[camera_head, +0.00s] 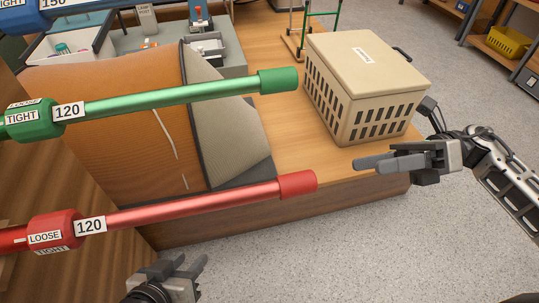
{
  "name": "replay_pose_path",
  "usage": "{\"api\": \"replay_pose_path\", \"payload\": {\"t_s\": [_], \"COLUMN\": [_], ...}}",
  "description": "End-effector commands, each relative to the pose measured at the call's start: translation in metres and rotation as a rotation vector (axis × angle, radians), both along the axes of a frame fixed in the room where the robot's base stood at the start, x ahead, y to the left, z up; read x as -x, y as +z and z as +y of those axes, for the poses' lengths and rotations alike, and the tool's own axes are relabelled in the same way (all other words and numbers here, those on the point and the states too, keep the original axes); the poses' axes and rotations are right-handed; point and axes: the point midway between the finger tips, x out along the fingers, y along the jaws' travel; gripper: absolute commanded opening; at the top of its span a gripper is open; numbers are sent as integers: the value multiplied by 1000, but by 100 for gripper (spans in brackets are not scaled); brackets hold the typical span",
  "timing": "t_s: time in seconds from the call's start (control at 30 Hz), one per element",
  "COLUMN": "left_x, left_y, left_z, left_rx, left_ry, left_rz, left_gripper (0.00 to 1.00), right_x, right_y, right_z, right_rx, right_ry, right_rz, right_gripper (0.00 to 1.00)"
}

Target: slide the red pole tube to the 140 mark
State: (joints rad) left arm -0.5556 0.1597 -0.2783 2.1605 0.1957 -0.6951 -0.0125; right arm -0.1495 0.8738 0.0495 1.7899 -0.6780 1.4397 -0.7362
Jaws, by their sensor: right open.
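The red pole (160,213) lies across the lower left, its thin tube ending in a thicker red tip (297,184). A red collar (55,232) bears the words LOOSE and TIGHT. A white label reading 120 (90,226) sits on the pole beside the collar. My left gripper (178,264) is below the pole, apart from it, with its fingers spread and nothing between them. My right gripper (360,155) is open and empty, to the right of the red tip and in front of the beige crate.
A green pole (170,94), also marked 120, lies above the red one. A blue pole (60,12) is at the top left. Behind them are an orange-and-grey tent (110,110) and a lidded beige crate (345,115) on a wooden platform (285,140). Floor is open at right.

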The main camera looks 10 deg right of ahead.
Motion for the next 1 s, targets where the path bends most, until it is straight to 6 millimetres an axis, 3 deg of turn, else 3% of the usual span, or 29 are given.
{"api": "replay_pose_path", "payload": {"t_s": [0.17,0.7,1.0], "left_x": [1,1,1], "left_y": [-2,4,8], "left_z": [-1,1,2], "left_rx": [3,-1,-2], "left_ry": [-3,3,6], "left_rz": [5,-2,-9], "left_gripper": [36,36,36], "right_x": [5,10,11], "right_y": [-3,-1,-2], "right_z": [8,118,153], "right_rx": [28,21,24], "right_ry": [40,37,35], "right_rz": [-28,-26,-24], "right_gripper": [53,53,53]}}
